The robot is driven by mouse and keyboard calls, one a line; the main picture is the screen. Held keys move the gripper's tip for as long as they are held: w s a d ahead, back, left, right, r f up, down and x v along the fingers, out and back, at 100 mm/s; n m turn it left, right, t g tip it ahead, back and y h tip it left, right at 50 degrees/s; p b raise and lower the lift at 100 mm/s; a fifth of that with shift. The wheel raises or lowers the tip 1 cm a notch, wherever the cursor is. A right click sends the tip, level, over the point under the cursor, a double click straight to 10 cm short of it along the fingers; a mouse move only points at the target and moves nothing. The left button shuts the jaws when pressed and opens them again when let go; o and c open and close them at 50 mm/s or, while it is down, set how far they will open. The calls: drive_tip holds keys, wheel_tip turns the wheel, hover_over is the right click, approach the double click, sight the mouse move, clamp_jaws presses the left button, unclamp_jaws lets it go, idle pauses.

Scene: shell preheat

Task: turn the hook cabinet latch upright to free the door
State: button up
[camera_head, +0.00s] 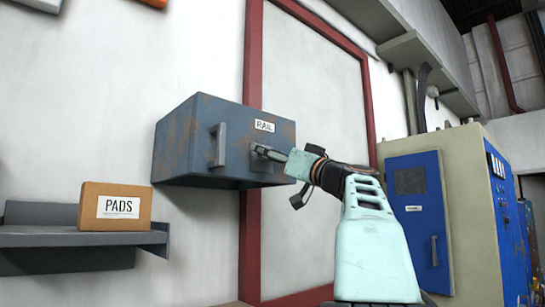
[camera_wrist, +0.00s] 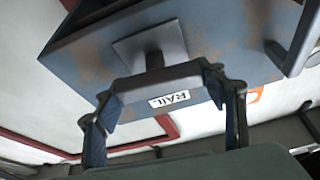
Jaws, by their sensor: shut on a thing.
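The hook cabinet (camera_head: 200,130) is a worn blue-grey box on the white wall, marked RAIL. Its latch is a grey bar (camera_wrist: 160,84) on a square plate (camera_wrist: 150,45). In the head view the bar lies roughly level, across the front below the label, and is partly hidden by my fingers. My gripper (camera_head: 280,155) comes from the right, with its fingers at the latch. In the wrist view one finger stands at each end of the bar, and the gripper is shut on it. The door looks closed.
A vertical door handle (camera_head: 219,146) stands out left of the latch. A PADS box (camera_head: 118,207) sits on a grey shelf (camera_head: 50,238) at lower left. A red-framed wall panel (camera_head: 310,75) is behind my arm. A blue-doored cabinet (camera_head: 420,225) stands at right.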

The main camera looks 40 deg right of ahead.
drive_tip(key=m+h, duration=0.1)
drive_tip(key=m, duration=0.2)
drive_tip(key=m+h, duration=0.2)
drive_tip(key=m, duration=0.1)
drive_tip(key=shift+g, duration=0.3)
drive_tip(key=m+h+p, duration=0.1)
drive_tip(key=m, duration=0.1)
drive_tip(key=m+g+h, duration=0.1)
drive_tip(key=m, duration=0.2)
drive_tip(key=shift+r+p, duration=0.2)
drive_tip(key=shift+p, duration=0.15)
drive_tip(key=m+g+p, duration=0.1)
drive_tip(key=m+p, duration=0.1)
drive_tip(key=m+h+p, duration=0.1)
drive_tip(key=m+p, duration=0.2)
drive_tip(key=shift+d+g, duration=0.15)
drive_tip(key=shift+g, duration=0.25)
drive_tip(key=shift+d+f+m+g+p, duration=0.15)
drive_tip(key=shift+m+g+p, duration=0.2)
drive_tip(key=shift+m, duration=0.45)
drive_tip(key=shift+a+f+m+g+p, duration=0.15)
drive_tip(key=shift+m+g+p, duration=0.15)
drive_tip(key=shift+m, duration=0.5)
drive_tip(key=shift+d+f+m+g+p, duration=0.15)
drive_tip(key=shift+m+g+p, duration=0.15)
drive_tip(key=shift+m, duration=0.5)
drive_tip(key=o, duration=1.2)
